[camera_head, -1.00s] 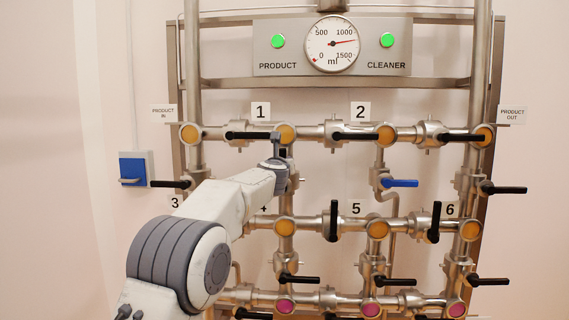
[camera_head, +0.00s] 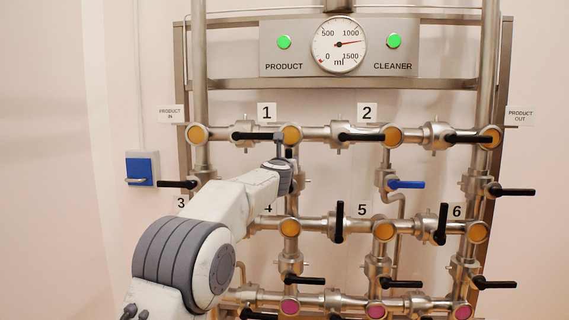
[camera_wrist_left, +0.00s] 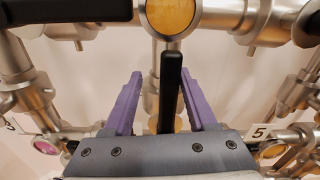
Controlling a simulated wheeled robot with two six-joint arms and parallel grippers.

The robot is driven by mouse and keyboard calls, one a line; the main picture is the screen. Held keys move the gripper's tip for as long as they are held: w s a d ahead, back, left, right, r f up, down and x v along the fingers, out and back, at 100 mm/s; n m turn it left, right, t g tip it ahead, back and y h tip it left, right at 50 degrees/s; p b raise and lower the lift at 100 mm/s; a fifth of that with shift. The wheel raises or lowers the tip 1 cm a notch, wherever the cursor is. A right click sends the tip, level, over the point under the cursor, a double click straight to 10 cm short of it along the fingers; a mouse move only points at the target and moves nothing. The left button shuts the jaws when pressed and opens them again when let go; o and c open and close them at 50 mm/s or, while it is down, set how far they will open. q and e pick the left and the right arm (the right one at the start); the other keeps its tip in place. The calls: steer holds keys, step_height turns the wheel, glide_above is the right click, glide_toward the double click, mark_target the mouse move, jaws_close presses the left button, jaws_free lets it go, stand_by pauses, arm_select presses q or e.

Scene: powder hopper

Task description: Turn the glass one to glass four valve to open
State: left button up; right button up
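Glass one (camera_head: 291,134) is a yellow sight glass beside label 1, and glass four (camera_head: 290,228) is below it beside label 4. The valve between them is largely hidden by my left arm in the head view. My left gripper (camera_head: 283,149) is in front of this pipe, just below glass one. In the left wrist view, the gripper's purple fingers (camera_wrist_left: 156,103) are open. The black valve handle (camera_wrist_left: 170,90) stands upright in the picture between them, with a visible gap on each side. Glass one (camera_wrist_left: 170,14) is above it. My right gripper is not in view.
A black handle (camera_head: 254,136) lies horizontal just left of glass one, close above my gripper. Other handles stick out around: a blue one (camera_head: 407,184) to the right and upright black ones (camera_head: 340,222) lower right. A blue wall box (camera_head: 141,170) is at left.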

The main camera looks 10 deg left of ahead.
arm_select(q)
steer(key=shift+s+f+b, duration=0.1)
steer(key=shift+s+b, duration=0.35)
steer(key=s+b, duration=0.5)
steer(key=s, duration=0.4)
steer(key=shift+s, duration=0.3)
